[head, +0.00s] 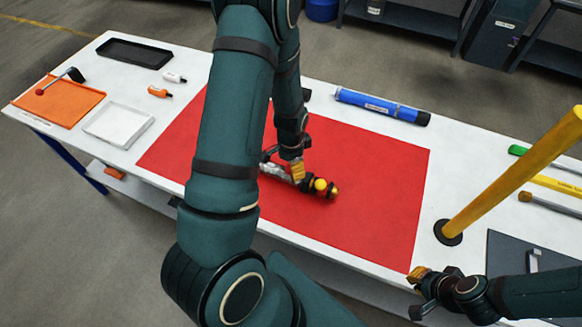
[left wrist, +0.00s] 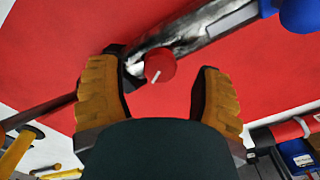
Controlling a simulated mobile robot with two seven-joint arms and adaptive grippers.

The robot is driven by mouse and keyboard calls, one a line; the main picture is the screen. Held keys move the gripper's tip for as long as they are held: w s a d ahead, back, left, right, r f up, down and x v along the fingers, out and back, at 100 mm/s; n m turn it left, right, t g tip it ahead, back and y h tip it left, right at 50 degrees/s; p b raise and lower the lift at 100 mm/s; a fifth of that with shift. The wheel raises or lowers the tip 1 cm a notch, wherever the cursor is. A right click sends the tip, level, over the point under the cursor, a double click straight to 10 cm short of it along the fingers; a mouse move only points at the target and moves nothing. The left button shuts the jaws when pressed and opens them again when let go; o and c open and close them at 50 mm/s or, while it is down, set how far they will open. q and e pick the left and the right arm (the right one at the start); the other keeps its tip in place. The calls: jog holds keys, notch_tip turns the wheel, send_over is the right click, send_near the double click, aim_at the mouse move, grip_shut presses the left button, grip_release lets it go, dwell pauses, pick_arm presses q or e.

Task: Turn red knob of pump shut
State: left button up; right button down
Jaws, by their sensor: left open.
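The pump (head: 275,171) lies on the red mat (head: 385,190), partly hidden behind my left arm and gripper in the head view. Its silver and black body (left wrist: 185,32) runs diagonally across the left wrist view. The round red knob (left wrist: 160,67) with a white line mark appears between my left fingertips in that view, with a gap on both sides; depth is hard to judge. I cannot make out the knob in the head view. My left gripper (head: 286,163) is open over the pump. My right gripper (head: 420,293) is open and empty near the front right table edge.
Yellow balls (head: 320,184) and dark parts sit at the pump's right end. A blue cylinder (head: 380,106) lies behind the mat. A slanted yellow post (head: 510,180) stands at right. Trays and small bottles (head: 160,91) are at left. The mat's right part is clear.

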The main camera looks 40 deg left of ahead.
pick_arm(q)
jog(key=shift+f, duration=0.8)
grip_shut()
